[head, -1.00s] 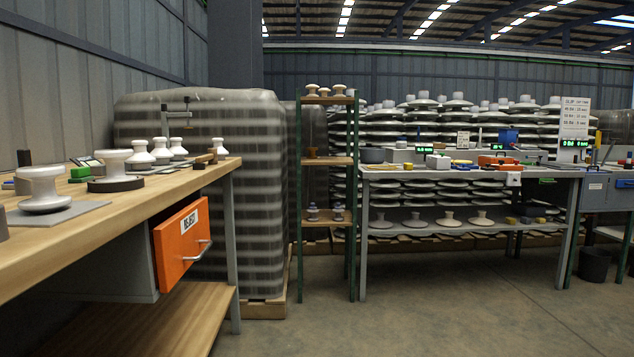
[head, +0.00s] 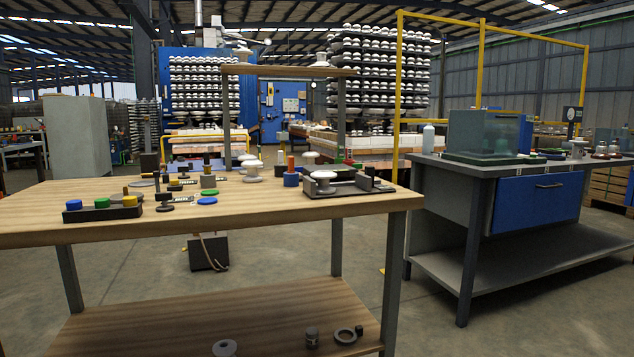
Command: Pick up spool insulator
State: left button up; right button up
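White insulator pieces stand on the wooden workbench (head: 120,213). One white spool-shaped insulator (head: 322,183) sits in a dark metal tray or fixture (head: 345,190) near the right end of the bench. Another white insulator (head: 251,170) stands left of it, near the bench's middle. A further white piece (head: 311,157) shows just behind the fixture, partly hidden. I cannot tell which of these the task means. Neither of my grippers is in view.
A dark block with coloured caps (head: 102,210) and loose discs (head: 207,201) lie on the bench's left part. A grey bench with a blue drawer (head: 537,199) stands at the right. A yellow frame (head: 482,62) rises behind. Floor between the benches is clear.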

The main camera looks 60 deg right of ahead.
aim_at(323, 188)
jog(key=z, duration=1.25)
jog(key=i, duration=1.15)
jog(key=z, duration=0.4)
